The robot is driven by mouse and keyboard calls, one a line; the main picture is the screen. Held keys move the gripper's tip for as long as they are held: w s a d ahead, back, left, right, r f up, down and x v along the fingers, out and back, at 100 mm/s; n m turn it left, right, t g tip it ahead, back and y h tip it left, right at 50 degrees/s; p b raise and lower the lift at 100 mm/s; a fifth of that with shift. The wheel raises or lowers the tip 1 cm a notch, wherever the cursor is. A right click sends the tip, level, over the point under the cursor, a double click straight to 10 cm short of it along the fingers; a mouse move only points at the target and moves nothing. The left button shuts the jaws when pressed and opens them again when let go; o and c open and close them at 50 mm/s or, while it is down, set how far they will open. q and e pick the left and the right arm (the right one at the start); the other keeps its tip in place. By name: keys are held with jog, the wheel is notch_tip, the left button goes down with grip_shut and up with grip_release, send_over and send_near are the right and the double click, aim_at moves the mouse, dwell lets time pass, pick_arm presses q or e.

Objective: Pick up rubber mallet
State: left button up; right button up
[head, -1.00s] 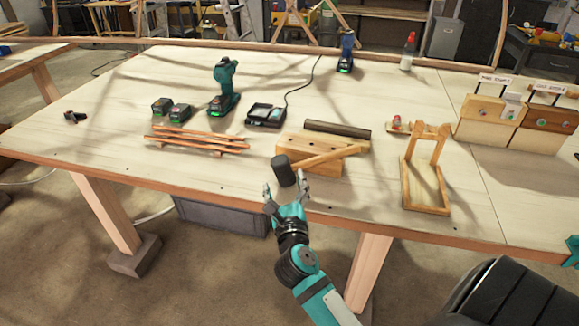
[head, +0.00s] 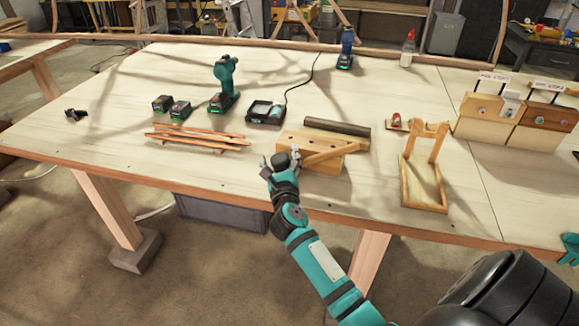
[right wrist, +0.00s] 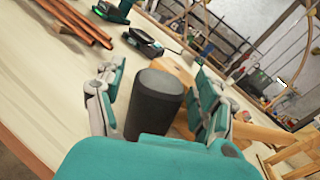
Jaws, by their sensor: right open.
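The rubber mallet (head: 282,161) has a black cylindrical head at the table's front edge area. My right gripper (head: 279,164) is at the mallet head, open, with a finger on each side. In the right wrist view, the black head (right wrist: 155,104) stands between the two spread fingers, with gaps visible on both sides. The handle is mostly hidden behind the head there. My left gripper is not in view.
A dark rod (head: 337,127) lies behind the block. A wooden frame stand (head: 424,182) is to the right. Thin laths (head: 195,137) lie left, with a green drill (head: 224,86), batteries (head: 171,106) and charger (head: 265,112) behind.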

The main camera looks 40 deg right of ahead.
grip_shut()
dwell(0.3)
jog(key=shift+r, duration=0.15)
jog(key=shift+r, duration=0.35)
notch_tip(320, 180, up, 3)
jog(key=shift+r+p, duration=0.1)
jog(key=shift+p, duration=0.5)
jog(key=s+d+b, duration=0.1)
jog(key=s+d, duration=0.1)
jog(key=s, duration=1.3)
jog(key=w+r+m+g+h+b, duration=0.1)
jog(key=w+m, duration=0.1)
jog(key=w, duration=0.3)
jog(key=w+a+r+m+g+h+b, duration=0.1)
jog(key=w+m+h, duration=0.1)
jog(key=w, duration=0.3)
jog(key=w+r+m+g+h+b, duration=0.1)
jog(key=w+m+g+h+b, duration=0.1)
jog(key=w+m, duration=0.1)
jog(key=shift+w+a+r, duration=0.15)
jog(key=shift+w+r, duration=0.05)
jog(key=shift+w, duration=0.7)
jog(key=shift+m, duration=0.3)
notch_tip(320, 180, down, 7)
jog(key=b, duration=0.5)
jog(key=shift+r, duration=0.15)
